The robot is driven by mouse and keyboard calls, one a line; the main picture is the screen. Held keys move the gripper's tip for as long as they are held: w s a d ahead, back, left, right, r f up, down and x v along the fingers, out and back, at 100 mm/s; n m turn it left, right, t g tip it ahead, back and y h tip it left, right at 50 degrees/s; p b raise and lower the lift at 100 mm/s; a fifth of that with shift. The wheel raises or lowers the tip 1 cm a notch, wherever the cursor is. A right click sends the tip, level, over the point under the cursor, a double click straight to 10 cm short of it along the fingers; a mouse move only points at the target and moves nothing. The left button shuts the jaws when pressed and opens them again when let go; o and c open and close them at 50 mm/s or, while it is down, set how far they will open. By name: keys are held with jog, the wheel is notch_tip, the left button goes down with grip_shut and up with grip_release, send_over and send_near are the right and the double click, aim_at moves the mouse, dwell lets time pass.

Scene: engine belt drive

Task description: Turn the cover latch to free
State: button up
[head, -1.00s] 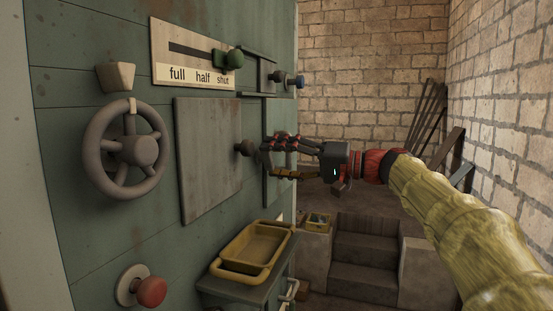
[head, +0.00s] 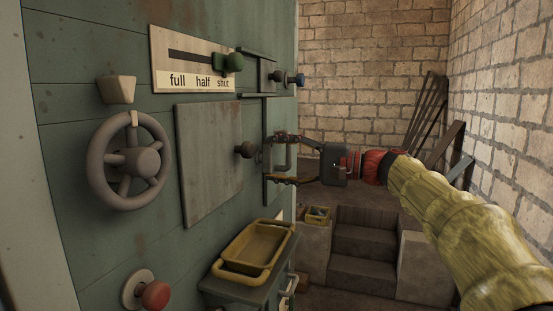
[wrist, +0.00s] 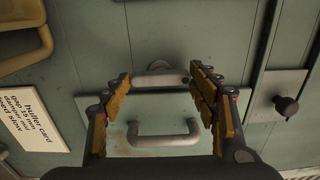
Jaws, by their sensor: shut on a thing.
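The cover (wrist: 150,110) is a pale green plate with a grey bar handle (wrist: 165,133), seen in the wrist view. The cover latch (wrist: 158,79) is a short grey bar with a rounded hump at the cover's upper edge, lying across in the picture. My gripper (wrist: 158,78) has one finger at each end of the latch and is shut on it, with the fingers still wide apart. In the head view my gripper (head: 273,159) is at the green wall, one finger above the other. I cannot make out the latch there.
A dark knob (head: 247,150) on a grey panel (head: 210,160) is left of my gripper. A yellow tray (head: 252,248) stands below.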

dwell(0.3)
jog(key=o, duration=1.2)
jog(key=shift+c, duration=0.2)
jog(key=v, duration=1.2)
jog(key=shift+w, duration=0.1)
